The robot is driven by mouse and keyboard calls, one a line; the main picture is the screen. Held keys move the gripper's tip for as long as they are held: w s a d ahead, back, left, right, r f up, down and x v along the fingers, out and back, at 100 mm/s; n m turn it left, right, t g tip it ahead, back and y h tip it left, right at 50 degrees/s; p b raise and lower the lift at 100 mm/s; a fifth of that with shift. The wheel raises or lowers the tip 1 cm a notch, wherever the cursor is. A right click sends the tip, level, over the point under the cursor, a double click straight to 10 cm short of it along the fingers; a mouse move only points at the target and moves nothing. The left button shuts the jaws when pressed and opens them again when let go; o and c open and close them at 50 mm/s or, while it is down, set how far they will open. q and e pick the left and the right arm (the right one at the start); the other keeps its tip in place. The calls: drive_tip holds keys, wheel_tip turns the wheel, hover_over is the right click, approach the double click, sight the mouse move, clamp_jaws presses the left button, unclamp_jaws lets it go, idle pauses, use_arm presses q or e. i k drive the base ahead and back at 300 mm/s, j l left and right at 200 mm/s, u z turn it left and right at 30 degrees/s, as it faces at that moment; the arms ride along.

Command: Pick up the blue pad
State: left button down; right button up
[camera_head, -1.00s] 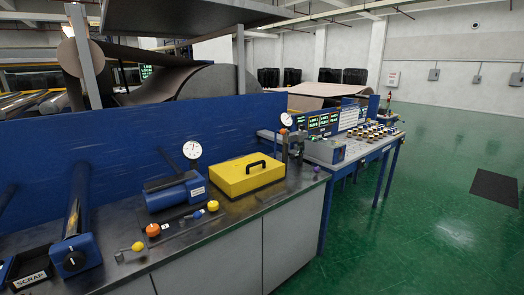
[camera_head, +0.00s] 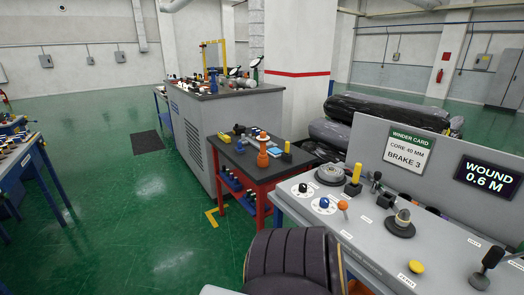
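A small light-blue flat item (camera_head: 273,152), which looks like the blue pad, lies on the dark top of a small red-framed table (camera_head: 239,160) near the middle of the head view. It is just right of an orange stacked cone-like piece (camera_head: 263,153). Other small items lie close around it, and its exact shape is too small to tell. Neither of my grippers shows in the head view.
A grey control desk (camera_head: 372,228) with knobs and a winder card fills the right. A dark padded shape (camera_head: 292,262) stands at the bottom. A grey cabinet (camera_head: 215,125) stands behind the red table. Green floor (camera_head: 130,210) is open at the left.

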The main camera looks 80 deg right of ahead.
sight(239, 149)
drive_tip(key=z, duration=2.25)
